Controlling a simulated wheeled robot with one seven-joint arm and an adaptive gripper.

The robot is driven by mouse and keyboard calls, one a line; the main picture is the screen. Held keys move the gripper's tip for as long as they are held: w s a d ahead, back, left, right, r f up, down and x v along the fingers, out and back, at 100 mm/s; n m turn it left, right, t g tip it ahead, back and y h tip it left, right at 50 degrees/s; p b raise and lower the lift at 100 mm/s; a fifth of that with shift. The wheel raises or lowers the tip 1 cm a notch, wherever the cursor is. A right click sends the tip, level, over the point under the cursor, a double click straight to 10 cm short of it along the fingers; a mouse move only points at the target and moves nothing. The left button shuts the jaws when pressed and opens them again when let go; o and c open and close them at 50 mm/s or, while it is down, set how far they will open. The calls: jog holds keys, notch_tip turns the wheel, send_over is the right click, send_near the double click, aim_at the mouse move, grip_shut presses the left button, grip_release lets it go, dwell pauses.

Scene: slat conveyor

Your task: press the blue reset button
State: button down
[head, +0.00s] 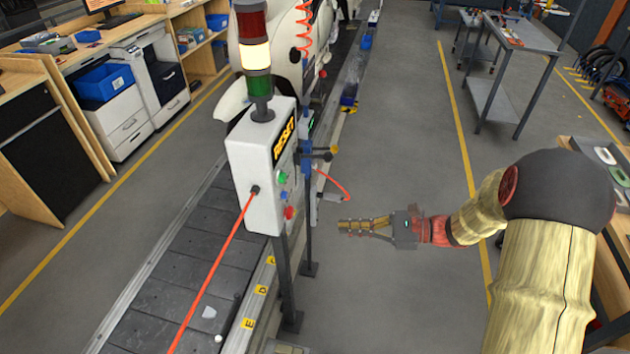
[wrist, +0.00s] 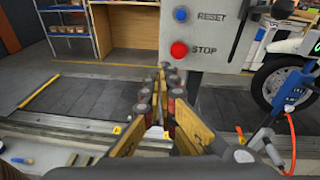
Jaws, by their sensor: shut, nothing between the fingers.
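The blue reset button (wrist: 181,14) is on the grey control box (wrist: 206,36) near the top of the wrist view, beside the word RESET. In the head view the blue button (head: 283,195) sits between a green and a red button on the box's right face. The red stop button (wrist: 179,50) is directly below it in the wrist view. My gripper (head: 341,227) is shut and empty, to the right of the box and lower than the buttons, apart from it. In the wrist view my gripper (wrist: 164,68) points toward the box's lower left edge.
The slat conveyor (head: 195,270) runs behind and left of the box. A post (head: 287,285) carries the box. A red cable (head: 212,270) hangs from it. A blue fixture (wrist: 293,88) with an orange hose stands at the right in the wrist view. The floor right of the post is clear.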

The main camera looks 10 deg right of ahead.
jog(key=w+d+r+m+t+y, duration=0.1)
jog(key=w+r+m, duration=0.1)
jog(key=r, duration=0.3)
jog(key=shift+w+d+t, duration=0.15)
jog(key=shift+w+t, duration=0.25)
jog(key=shift+w, duration=0.15)
jog(key=b, duration=0.4)
send_near(285, 195)
jog(key=w+f+x, duration=0.1)
jog(key=x, duration=0.5)
jog(key=shift+w+a, duration=0.2)
